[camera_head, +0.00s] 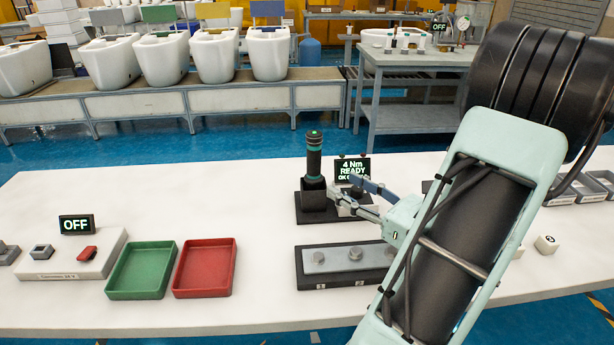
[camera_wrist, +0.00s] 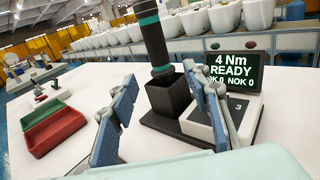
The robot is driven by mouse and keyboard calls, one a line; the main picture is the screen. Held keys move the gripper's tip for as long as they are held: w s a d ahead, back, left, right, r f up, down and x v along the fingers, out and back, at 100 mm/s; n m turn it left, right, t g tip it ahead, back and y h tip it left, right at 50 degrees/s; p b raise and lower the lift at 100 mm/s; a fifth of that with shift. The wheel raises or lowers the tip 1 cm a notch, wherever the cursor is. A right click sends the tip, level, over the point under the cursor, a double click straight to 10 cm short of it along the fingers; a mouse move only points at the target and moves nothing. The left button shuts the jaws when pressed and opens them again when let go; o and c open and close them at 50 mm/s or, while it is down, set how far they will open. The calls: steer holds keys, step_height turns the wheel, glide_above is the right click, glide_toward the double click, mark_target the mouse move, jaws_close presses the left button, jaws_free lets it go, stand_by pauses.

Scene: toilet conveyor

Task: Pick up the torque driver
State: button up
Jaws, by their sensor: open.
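The torque driver (camera_head: 314,158) is black with a teal band and stands upright in a black square holder (camera_head: 314,193) on a dark base. In the wrist view the driver (camera_wrist: 155,45) rises from the holder (camera_wrist: 168,92), its top cut off by the frame edge. A display (camera_wrist: 238,70) beside it reads "4 Nm READY". My gripper (camera_head: 345,195) is open, to the right of and close to the holder. In the wrist view its blue-padded fingers (camera_wrist: 163,105) lie left and right of the holder, nearer the camera. I see no contact with the driver.
A dark fixture (camera_head: 346,263) with round metal parts lies in front of the holder. A green tray (camera_head: 142,270), a red tray (camera_head: 205,267) and a control box with an "OFF" display (camera_head: 76,224) stand at left. The white table (camera_head: 215,200) is clear left of the holder.

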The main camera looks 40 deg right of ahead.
mark_target(319, 171)
steer(key=shift+w+a+r+b, duration=0.15)
steer(key=shift+w+a, duration=0.1)
steer(key=shift+w, duration=1.5)
steer(key=shift+w+a+f+b, duration=0.1)
steer(key=shift+w+a, duration=0.2)
steer(key=shift+w, duration=1.5)
steer(key=shift+w+a+r+b, duration=0.15)
steer(key=shift+w+a, duration=0.1)
steer(key=shift+w, duration=1.5)
steer(key=shift+c, duration=0.4)
jaws_close()
